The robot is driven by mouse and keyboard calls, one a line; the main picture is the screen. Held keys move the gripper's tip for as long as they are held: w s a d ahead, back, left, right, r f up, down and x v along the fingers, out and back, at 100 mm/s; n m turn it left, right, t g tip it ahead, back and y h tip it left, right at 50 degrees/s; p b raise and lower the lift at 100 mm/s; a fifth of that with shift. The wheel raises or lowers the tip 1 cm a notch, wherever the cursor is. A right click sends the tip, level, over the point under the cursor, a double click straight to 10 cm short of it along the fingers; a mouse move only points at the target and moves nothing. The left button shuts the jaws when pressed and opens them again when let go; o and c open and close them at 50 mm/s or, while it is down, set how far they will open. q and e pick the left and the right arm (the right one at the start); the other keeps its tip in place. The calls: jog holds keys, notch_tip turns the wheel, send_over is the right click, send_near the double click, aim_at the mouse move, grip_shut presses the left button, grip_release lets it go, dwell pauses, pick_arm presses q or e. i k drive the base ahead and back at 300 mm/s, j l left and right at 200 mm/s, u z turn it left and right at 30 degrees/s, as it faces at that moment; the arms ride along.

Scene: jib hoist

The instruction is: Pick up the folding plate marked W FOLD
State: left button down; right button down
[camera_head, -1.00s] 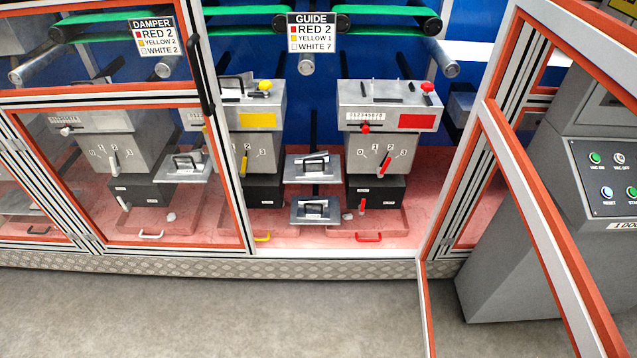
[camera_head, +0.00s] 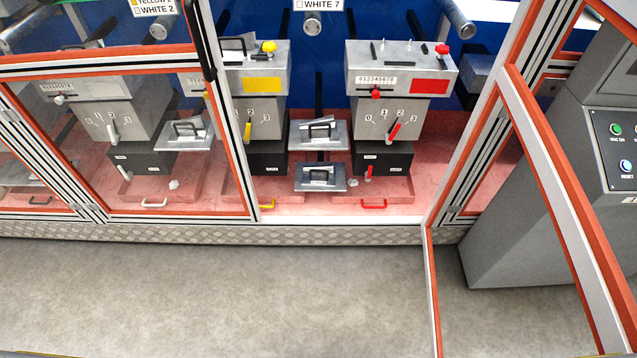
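One plate (camera_head: 304,143) is in the open bay, between the yellow-marked and red-marked units. A second plate (camera_head: 335,185) is just below and in front of it. A third plate (camera_head: 170,143) is to the left, behind the clear door panel. Small labels on the plates are too small to read, so I cannot tell which is marked W FOLD. Neither of my grippers is in view.
The red-marked unit (camera_head: 429,85) stands right of the plates, the yellow-marked unit (camera_head: 264,84) left. An orange-edged door frame (camera_head: 545,165) stands open at right, before a grey control cabinet (camera_head: 520,220). A tread-plate sill (camera_head: 330,235) runs along the front. The floor (camera_head: 250,295) is clear.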

aim_at(324, 130)
jog(key=i+j, duration=0.75)
jog(key=i+l, duration=0.05)
